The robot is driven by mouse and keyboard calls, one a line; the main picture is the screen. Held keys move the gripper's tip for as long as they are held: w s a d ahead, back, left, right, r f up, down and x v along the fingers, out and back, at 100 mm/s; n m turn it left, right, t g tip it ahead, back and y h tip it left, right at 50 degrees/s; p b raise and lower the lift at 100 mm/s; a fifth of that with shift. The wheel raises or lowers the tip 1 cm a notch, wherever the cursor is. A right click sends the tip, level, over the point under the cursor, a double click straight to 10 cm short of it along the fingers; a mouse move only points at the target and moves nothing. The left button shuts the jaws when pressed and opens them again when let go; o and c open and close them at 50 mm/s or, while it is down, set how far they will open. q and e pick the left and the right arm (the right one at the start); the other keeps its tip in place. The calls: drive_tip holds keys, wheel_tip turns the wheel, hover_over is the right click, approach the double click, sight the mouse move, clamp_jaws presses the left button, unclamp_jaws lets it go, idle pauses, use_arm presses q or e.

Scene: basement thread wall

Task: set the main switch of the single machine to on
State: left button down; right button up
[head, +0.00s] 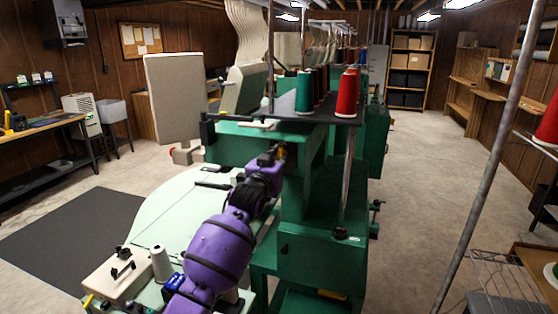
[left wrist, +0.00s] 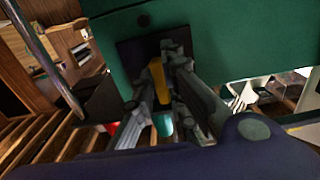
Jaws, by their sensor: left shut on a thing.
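The green single machine (head: 310,215) fills the middle of the head view. On its side, a yellow switch handle (left wrist: 158,82) stands out from a dark plate (left wrist: 128,58) in the left wrist view. A bit of the yellow also shows in the head view (head: 281,152). My left gripper (head: 273,158), at the end of the purple arm, is at the machine's side. Its fingers (left wrist: 157,88) are shut on the yellow handle, one on each side. Fingers partly hide the handle and plate, so I cannot read the switch setting. My right gripper is not in view.
A pale green table (head: 170,215) with a white box (head: 118,275) and a thread cone (head: 161,264) lies left of my arm. Red and green thread cones (head: 347,95) stand on the rack above. A slanted metal pole (head: 485,160) stands right.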

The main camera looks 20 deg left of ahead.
use_arm(q)
drive_tip(key=shift+r, duration=0.15)
drive_tip(key=c, duration=1.8)
unclamp_jaws()
drive_tip(key=s, duration=1.2)
drive_tip(key=shift+a, duration=0.2)
